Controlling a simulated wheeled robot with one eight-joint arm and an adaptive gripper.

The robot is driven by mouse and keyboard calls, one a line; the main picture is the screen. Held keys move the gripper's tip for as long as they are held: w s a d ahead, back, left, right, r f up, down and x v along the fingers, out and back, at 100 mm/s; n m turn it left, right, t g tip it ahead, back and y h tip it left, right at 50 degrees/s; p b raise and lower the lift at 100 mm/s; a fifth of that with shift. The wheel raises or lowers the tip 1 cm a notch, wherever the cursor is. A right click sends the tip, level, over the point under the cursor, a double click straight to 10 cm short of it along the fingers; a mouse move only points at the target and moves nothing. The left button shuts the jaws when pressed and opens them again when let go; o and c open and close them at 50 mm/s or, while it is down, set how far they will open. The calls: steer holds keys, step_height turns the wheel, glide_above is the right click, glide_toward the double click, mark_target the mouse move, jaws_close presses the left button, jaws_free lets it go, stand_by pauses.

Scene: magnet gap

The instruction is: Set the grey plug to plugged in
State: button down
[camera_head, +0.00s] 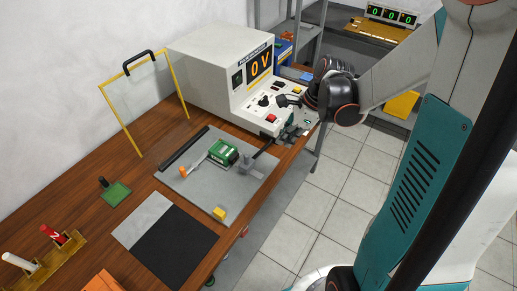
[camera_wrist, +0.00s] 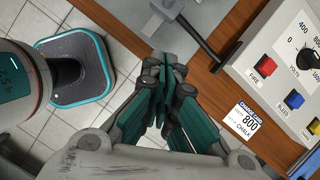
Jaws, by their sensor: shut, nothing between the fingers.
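I cannot pick out the grey plug with certainty in either view. The white power unit (camera_head: 205,62) stands on the bench, its display reading 0 V. Its sloped control panel (camera_wrist: 262,50) shows at the right of the wrist view, with a red FIRE button (camera_wrist: 266,64), a blue button (camera_wrist: 294,100) and a black volts knob (camera_wrist: 307,58). My gripper (camera_wrist: 174,62) is shut and empty, beside the panel's left edge and near the table edge. In the head view my gripper (camera_head: 291,128) is small and partly hidden by its own wrist, in front of the unit.
A grey fixture (camera_head: 249,167) with a black handle (camera_wrist: 197,32) stands on a grey mat (camera_head: 190,190). A green block (camera_head: 222,153) and yellow block (camera_head: 219,214) are there too. A clear yellow-framed shield (camera_head: 128,102) stands behind. Tiled floor (camera_head: 320,215) lies beyond the table edge.

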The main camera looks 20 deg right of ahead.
steer(key=shift+f, duration=0.1)
steer(key=b, duration=0.4)
glide_toward(252, 159)
steer(key=s+f, duration=0.1)
steer(key=s+d+f, duration=0.1)
steer(key=f, duration=0.1)
steer(key=s+d+f, duration=0.1)
steer(key=shift+d+f, duration=0.15)
steer(key=shift+f, duration=0.25)
steer(key=a, duration=0.1)
steer(key=w+a, duration=0.1)
steer(key=a, duration=0.1)
steer(key=shift+w+f+b, duration=0.1)
steer(key=shift+f+b, duration=0.1)
steer(key=shift+b, duration=0.2)
steer(key=shift+w+a+r, duration=0.1)
steer(key=shift+w+a, duration=0.2)
steer(key=shift+a, duration=0.1)
steer(key=shift+w+a, duration=0.55)
steer(key=shift+w, duration=0.2)
steer(key=shift+w+a, duration=0.5)
steer(key=shift+w, duration=0.25)
steer(key=shift+d, duration=0.15)
